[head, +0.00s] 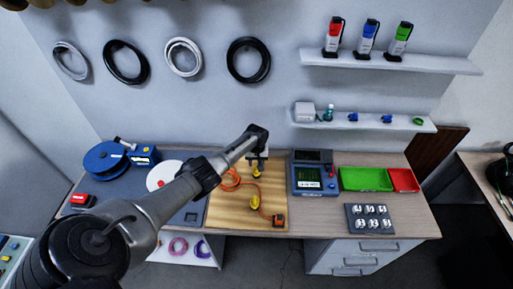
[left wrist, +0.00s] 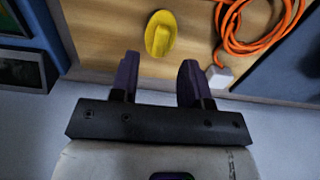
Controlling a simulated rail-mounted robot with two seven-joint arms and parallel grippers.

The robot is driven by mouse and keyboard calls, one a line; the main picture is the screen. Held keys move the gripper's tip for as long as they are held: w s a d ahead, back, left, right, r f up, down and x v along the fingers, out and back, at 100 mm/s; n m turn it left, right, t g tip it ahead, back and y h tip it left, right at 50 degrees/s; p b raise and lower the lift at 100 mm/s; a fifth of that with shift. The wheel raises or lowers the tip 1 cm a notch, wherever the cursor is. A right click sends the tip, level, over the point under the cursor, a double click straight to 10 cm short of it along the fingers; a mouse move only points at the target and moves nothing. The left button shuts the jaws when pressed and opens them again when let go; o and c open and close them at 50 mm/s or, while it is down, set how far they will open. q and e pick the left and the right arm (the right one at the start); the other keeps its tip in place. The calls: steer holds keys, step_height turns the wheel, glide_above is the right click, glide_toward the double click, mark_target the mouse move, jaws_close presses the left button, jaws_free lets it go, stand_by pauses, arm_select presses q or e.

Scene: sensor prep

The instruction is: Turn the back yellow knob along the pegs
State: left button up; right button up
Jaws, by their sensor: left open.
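The back yellow knob (head: 257,174) sits near the back edge of the wooden board (head: 222,214). It also shows in the left wrist view (left wrist: 160,34), its raised grip running roughly up and down in that picture. My left gripper (head: 258,160) is above the back knob in the head view. In the left wrist view its two dark fingers (left wrist: 158,72) are open, with the knob just beyond the gap and nothing between them. A front yellow knob (head: 254,202) stands nearer the board's front. I cannot make out the pegs. My right gripper is out of view.
An orange cable (head: 230,184) lies coiled left of the back knob; it also shows in the left wrist view (left wrist: 262,38). A grey-blue device with a screen (head: 315,177) stands right of the board. Green (head: 366,179) and red (head: 403,180) trays lie further right.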

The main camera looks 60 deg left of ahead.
mark_target(256, 168)
arm_select(q)
step_height(256, 168, up, 10)
steer(key=p, duration=0.1)
steer(key=shift+f, duration=0.15)
stand_by(0.6)
